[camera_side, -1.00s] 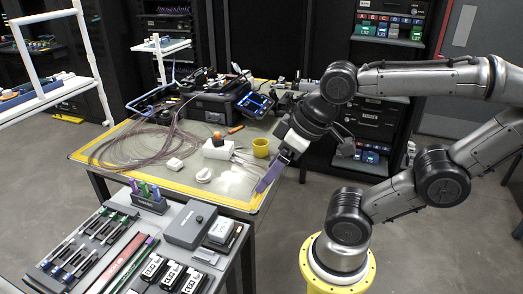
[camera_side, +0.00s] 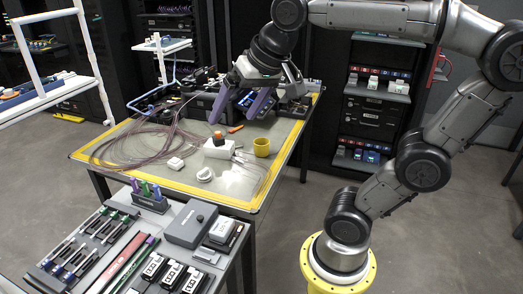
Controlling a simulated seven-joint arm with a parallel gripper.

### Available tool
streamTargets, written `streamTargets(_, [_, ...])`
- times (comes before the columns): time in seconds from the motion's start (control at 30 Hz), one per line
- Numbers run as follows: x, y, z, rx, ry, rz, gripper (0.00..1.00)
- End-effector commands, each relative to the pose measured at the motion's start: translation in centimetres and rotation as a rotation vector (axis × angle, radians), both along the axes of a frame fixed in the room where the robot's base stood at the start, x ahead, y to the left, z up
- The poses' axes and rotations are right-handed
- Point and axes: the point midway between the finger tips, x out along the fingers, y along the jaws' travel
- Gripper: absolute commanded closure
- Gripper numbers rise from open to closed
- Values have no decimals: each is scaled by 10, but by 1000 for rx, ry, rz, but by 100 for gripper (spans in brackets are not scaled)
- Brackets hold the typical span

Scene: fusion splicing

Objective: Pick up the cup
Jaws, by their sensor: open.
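A small yellow cup (camera_side: 261,147) stands upright on the glass-topped table (camera_side: 130,178) near its right edge. My gripper (camera_side: 228,120) has two purple fingers that point down and stand apart, with nothing seen between them. In the picture it is above and to the left of the cup, not touching it. The cup is in full view.
A white box with an orange top (camera_side: 217,147) stands just left of the cup, with thin cables beside it. White pieces (camera_side: 204,174) and a coil of tubing (camera_side: 130,145) lie further left. A splicer with a lit screen (camera_side: 249,101) is behind my fingers.

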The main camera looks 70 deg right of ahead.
Motion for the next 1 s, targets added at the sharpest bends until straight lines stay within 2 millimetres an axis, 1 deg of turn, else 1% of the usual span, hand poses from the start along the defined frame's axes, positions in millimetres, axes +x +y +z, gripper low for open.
streamTargets(0.03, [19, -12, 7, 17, 10, -67, 0])
streamTargets(0.13, [54, -38, 17, 52, 27, -206, 0])
streamTargets(0.2, [79, -60, 20, 74, 39, -302, 0])
streamTargets(0.27, [98, -81, 20, 91, 50, -382, 0])
streamTargets(0.3, [110, -96, 18, 102, 58, -434, 0])
streamTargets(0.37, [127, -120, 13, 118, 71, -511, 0])
streamTargets(0.4, [137, -136, 8, 129, 80, -561, 0])
streamTargets(0.47, [151, -163, -2, 142, 93, -634, 0])
streamTargets(0.5, [159, -181, -9, 151, 104, -683, 0])
streamTargets(0.53, [164, -195, -16, 157, 112, -717, 0])
streamTargets(0.57, [169, -210, -23, 164, 121, -752, 0])
streamTargets(0.6, [174, -229, -34, 170, 133, -797, 0])
streamTargets(0.63, [177, -244, -43, 176, 142, -830, 0])
streamTargets(0.67, [179, -259, -53, 182, 152, -863, 0])
streamTargets(0.7, [181, -279, -66, 189, 165, -904, 0])
streamTargets(0.77, [180, -309, -89, 199, 189, -962, 0])
streamTargets(0.8, [178, -328, -104, 206, 206, -995, 0])
streamTargets(0.87, [172, -354, -129, 214, 234, -1038, 0])
streamTargets(0.9, [167, -369, -145, 221, 252, -1064, 0])
streamTargets(1.0, [151, -398, -182, 239, 297, -1118, 0])
